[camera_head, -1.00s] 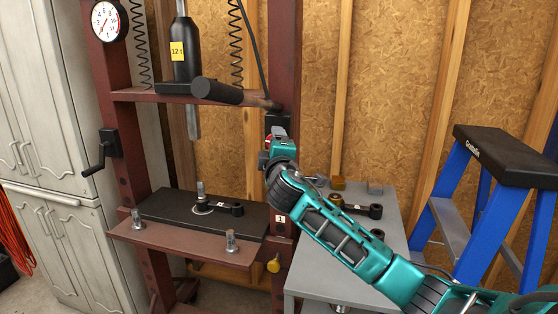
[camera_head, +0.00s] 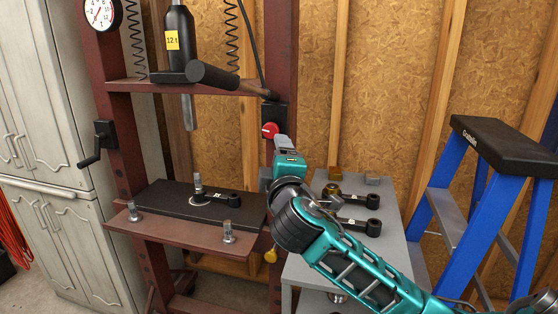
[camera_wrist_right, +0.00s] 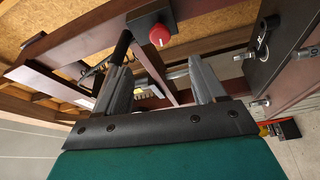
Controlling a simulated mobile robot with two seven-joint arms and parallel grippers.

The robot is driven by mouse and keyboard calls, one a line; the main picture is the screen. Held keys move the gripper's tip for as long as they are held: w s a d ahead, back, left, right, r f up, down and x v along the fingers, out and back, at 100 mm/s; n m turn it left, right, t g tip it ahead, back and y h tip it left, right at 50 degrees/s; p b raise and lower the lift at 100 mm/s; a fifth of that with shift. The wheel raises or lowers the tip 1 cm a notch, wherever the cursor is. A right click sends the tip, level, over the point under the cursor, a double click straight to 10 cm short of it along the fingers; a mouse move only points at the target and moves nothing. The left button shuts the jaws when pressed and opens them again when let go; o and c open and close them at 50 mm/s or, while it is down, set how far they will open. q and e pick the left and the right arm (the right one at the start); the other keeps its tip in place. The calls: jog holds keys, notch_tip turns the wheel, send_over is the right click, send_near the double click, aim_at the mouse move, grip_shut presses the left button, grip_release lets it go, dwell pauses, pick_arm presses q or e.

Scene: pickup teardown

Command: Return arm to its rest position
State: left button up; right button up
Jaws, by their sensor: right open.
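My right arm, teal and black, reaches in from the lower right of the head view. Its wrist stands in front of the right post of the red shop press (camera_head: 282,60), above the left edge of the grey table (camera_head: 392,232). In the right wrist view my right gripper (camera_wrist_right: 160,75) is open, its two grey fingers apart with nothing held between them. A red knob (camera_head: 270,130) on a black box sits on the post just above the wrist, apart from it; it also shows in the right wrist view (camera_wrist_right: 160,35). My left gripper is not in view.
A black plate (camera_head: 165,201) with a black link part (camera_head: 222,198) lies on the press bed. More black link parts (camera_head: 358,224) and small blocks lie on the table. A blue stepladder (camera_head: 490,215) stands right. A crank handle (camera_head: 92,158) projects at left.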

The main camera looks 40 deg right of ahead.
dwell(0.3)
jog(key=s+a+f+m+g+y, duration=0.1)
jog(key=s+a+f+g+y, duration=0.2)
jog(key=f, duration=0.9)
jog(key=s+a+f+y, duration=0.2)
jog(key=a+f+y, duration=0.3)
jog(key=f, duration=0.7)
jog(key=s+a+f+m+g+y, duration=0.1)
jog(key=s+a+f+m, duration=0.2)
jog(key=s+f, duration=0.4)
jog(key=s+a+f+m+g+y, duration=0.1)
jog(key=s+a+f+m, duration=0.3)
jog(key=s, duration=0.4)
notch_tip(320, 180, down, 3)
jog(key=shift+s+a+r+g+y, duration=0.1)
jog(key=shift+s+a+g+y, duration=0.25)
jog(key=shift+a+g, duration=0.2)
